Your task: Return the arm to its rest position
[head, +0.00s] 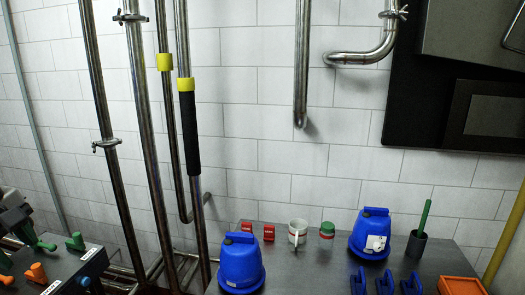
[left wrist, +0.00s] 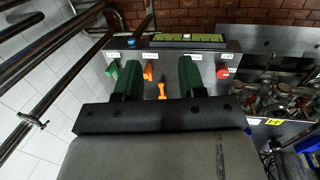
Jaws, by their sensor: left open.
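My left gripper (head: 22,253) shows at the left edge of the head view, over a dark valve panel (head: 66,268). Its two green fingers stand wide apart in the left wrist view (left wrist: 160,68), with nothing held between them. An orange valve handle (left wrist: 162,90) shows in the gap beyond them; I cannot tell how far off it is. A green handle (head: 75,242) and an orange handle (head: 37,272) are on the panel, clear of the fingers. A red knob (left wrist: 222,73) is right of the fingers in the left wrist view. My right gripper is not seen.
Steel pipes (head: 138,110) stand upright close right of my left arm. A grey counter (head: 310,272) at the right holds two blue containers (head: 240,265) (head: 370,240), a white mug (head: 298,233), and an orange bin (head: 460,286). White tiled wall lies behind.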

